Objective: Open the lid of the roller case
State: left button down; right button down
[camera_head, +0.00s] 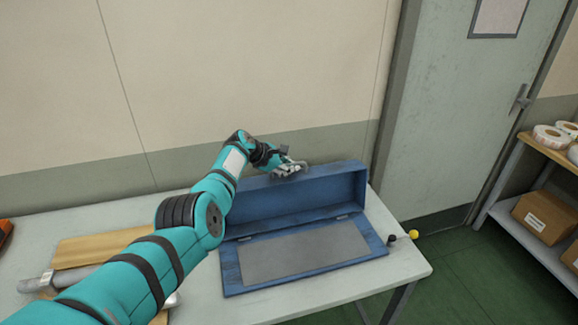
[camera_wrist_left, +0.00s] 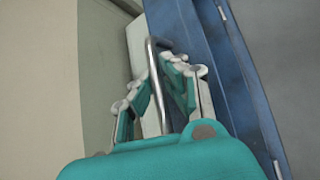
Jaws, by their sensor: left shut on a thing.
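The blue roller case stands on the table with its lid (camera_head: 300,202) swung up and back on its hinges, standing above the rear of the base. The base (camera_head: 231,275) lies flat in front with a grey panel (camera_head: 305,252) inside it. My left gripper (camera_head: 290,169) is at the top of the lid, left of its middle. In the left wrist view my left gripper (camera_wrist_left: 167,72) is shut on a thin metal handle (camera_wrist_left: 152,62) beside the blue lid (camera_wrist_left: 188,45). My right gripper is not in view.
The white table (camera_head: 408,268) has a wooden board (camera_head: 95,247) and a grey cylinder at left, partly behind my arm. A small thing with a yellow knob (camera_head: 414,234) lies right of the case. The wall is close behind the lid. A shelf with rolls and boxes (camera_head: 547,223) stands at right.

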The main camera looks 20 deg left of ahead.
pick_arm(q)
jog(key=c, duration=1.4)
grip_release()
jog(key=shift+s, duration=0.15)
jog(key=shift+s+a+r, duration=0.25)
jog(key=shift+a+r, duration=0.05)
jog(key=shift+r, duration=0.05)
jog(key=v, duration=1.1)
jog(key=shift+d, duration=0.1)
